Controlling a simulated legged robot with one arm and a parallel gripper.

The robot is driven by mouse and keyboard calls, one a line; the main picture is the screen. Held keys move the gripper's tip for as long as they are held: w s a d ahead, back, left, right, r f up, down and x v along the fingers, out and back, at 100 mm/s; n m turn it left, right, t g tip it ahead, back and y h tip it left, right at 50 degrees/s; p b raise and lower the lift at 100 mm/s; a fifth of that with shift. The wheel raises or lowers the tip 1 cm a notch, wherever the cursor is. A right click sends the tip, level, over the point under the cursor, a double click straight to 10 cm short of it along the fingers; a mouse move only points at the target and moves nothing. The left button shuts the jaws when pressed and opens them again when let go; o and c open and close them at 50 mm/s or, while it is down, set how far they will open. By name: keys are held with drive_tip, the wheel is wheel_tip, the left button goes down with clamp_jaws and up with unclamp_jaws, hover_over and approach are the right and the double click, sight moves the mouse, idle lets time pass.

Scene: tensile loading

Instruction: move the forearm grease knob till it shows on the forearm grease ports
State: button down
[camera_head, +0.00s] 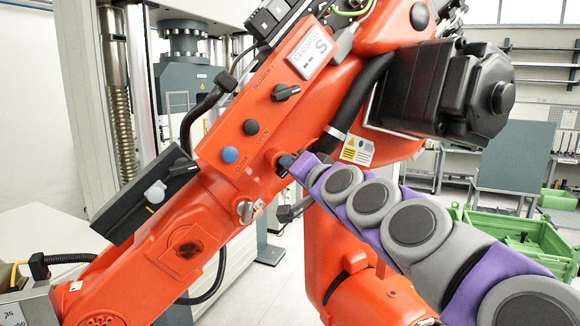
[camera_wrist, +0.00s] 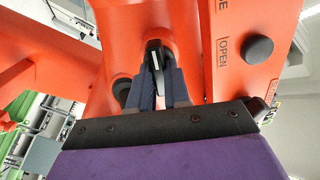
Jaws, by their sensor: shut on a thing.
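The forearm grease knob (camera_wrist: 154,54) appears in the wrist view as a small dark knob with a pale strip, on the orange forearm (camera_wrist: 120,35). My gripper (camera_wrist: 160,76) is shut on it, with one dark finger on each side. In the head view my gripper (camera_head: 288,161) reaches the lower right edge of the orange forearm (camera_head: 215,125); its fingers hide most of the knob there. I cannot make out any marking for the grease ports in either view, so the knob's setting is unclear.
Close by on the forearm are a blue CLOSE button (camera_head: 230,155), a black OPEN button (camera_head: 250,127), a black selector knob (camera_head: 287,92) and a display (camera_head: 312,54) reading CLOSING. A silver key-like part (camera_head: 245,211) sits below. Green crates (camera_head: 515,232) stand behind at right.

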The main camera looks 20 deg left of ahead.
drive_tip(key=shift+f, duration=0.25)
drive_tip(key=c, duration=1.5)
unclamp_jaws()
drive_tip(key=shift+c, duration=0.2)
drive_tip(key=o, duration=0.5)
drive_tip(key=shift+d+r, duration=0.2)
drive_tip(key=shift+d, duration=0.1)
drive_tip(key=shift+c, duration=0.2)
drive_tip(key=shift+a, duration=0.1)
drive_tip(key=v, duration=1.7)
drive_tip(key=shift+b, duration=0.4)
drive_tip(key=shift+s, duration=0.15)
